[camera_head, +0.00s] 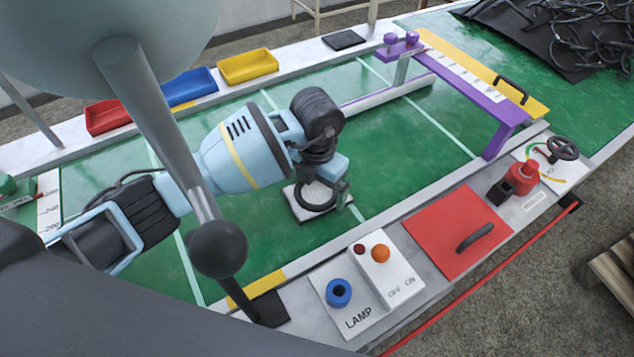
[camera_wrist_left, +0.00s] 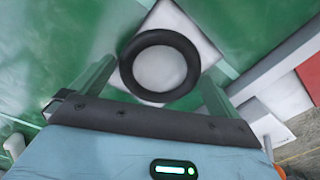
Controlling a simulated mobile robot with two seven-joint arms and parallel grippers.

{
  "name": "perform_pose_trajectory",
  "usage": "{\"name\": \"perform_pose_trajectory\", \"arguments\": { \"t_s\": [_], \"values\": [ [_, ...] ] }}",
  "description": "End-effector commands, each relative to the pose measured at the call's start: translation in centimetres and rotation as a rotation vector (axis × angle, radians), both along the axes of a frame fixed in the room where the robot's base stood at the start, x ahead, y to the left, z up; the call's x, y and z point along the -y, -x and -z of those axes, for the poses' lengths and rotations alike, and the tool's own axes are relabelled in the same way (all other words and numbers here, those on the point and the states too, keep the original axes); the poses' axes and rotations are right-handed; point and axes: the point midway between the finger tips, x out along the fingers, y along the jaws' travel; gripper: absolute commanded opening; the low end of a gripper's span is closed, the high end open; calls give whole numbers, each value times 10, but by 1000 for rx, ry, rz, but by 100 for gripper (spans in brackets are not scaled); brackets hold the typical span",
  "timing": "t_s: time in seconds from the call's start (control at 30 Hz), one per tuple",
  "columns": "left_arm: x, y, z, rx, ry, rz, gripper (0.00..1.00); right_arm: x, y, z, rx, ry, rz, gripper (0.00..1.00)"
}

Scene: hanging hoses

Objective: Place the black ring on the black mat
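The black ring (camera_head: 318,208) lies flat on a white square plate (camera_head: 303,214) on the green table. In the left wrist view the ring (camera_wrist_left: 160,37) sits between the fingers of my left gripper (camera_wrist_left: 158,72), with the white plate (camera_wrist_left: 176,14) under it. My left gripper (camera_head: 325,184) points down over the ring. Its fingers are spread to either side of the ring, and I see no clear grip on it. A small flat black mat (camera_head: 344,40) lies on the far white rail. My right gripper is out of view.
A yellow tray (camera_head: 248,68), a blue tray (camera_head: 189,88) and a red tray (camera_head: 107,117) stand left of the mat. A purple frame (camera_head: 470,93) stands at right. A lamp switch panel (camera_head: 370,290) and red lidded panel (camera_head: 455,232) line the near rail.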

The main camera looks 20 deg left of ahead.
Motion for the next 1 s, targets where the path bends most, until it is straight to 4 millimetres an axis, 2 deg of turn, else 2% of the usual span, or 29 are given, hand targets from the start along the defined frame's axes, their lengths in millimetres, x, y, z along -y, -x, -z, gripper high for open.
{"name": "perform_pose_trajectory", "arguments": {
  "t_s": [0.23,0.37,0.8,1.0],
  "values": [
    [0,0,-2,0,0,0,100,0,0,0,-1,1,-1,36],
    [0,-1,-14,2,0,1,100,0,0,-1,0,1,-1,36],
    [0,-1,-97,3,0,1,100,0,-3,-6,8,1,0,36],
    [0,0,-118,0,0,0,100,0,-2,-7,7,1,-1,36]
  ]
}}
